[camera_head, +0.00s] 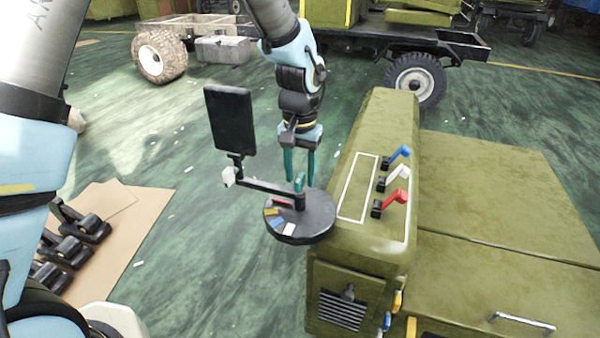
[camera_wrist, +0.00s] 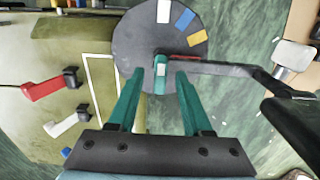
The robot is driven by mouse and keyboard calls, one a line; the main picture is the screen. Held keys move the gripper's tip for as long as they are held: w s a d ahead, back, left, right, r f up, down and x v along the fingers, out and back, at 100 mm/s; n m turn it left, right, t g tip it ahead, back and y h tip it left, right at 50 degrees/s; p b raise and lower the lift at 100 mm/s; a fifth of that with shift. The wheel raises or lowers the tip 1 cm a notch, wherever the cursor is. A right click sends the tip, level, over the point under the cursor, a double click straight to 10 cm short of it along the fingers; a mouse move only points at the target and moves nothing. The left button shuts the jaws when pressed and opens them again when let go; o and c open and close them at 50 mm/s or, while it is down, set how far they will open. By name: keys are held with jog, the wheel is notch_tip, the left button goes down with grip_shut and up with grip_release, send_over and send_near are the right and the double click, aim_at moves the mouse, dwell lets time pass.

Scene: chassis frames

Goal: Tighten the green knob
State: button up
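The green knob (camera_head: 299,184) is small and stands upright on a round dark disc base (camera_head: 316,217) with coloured patches. In the wrist view the knob (camera_wrist: 160,68) has a pale top mark and sits near the disc's lower edge. My gripper (camera_head: 299,179) points down over the disc with its two teal fingers apart. In the wrist view the fingertips of my gripper (camera_wrist: 160,75) lie on either side of the knob, with gaps showing. I cannot tell whether the tips reach down to the knob's height.
A dark arm (camera_head: 265,187) runs from the disc to a black upright panel (camera_head: 231,120) at left. The olive green body (camera_head: 385,140) at right carries blue, white and red (camera_head: 397,198) levers. Black parts lie on cardboard (camera_head: 120,235) at lower left.

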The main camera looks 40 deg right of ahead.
aim_at(300, 178)
jog(key=shift+r, duration=0.1)
notch_tip(300, 178, up, 11)
jog(key=b, duration=0.2)
jog(key=shift+f, duration=0.2)
jog(key=shift+s, duration=0.1)
dwell(0.6)
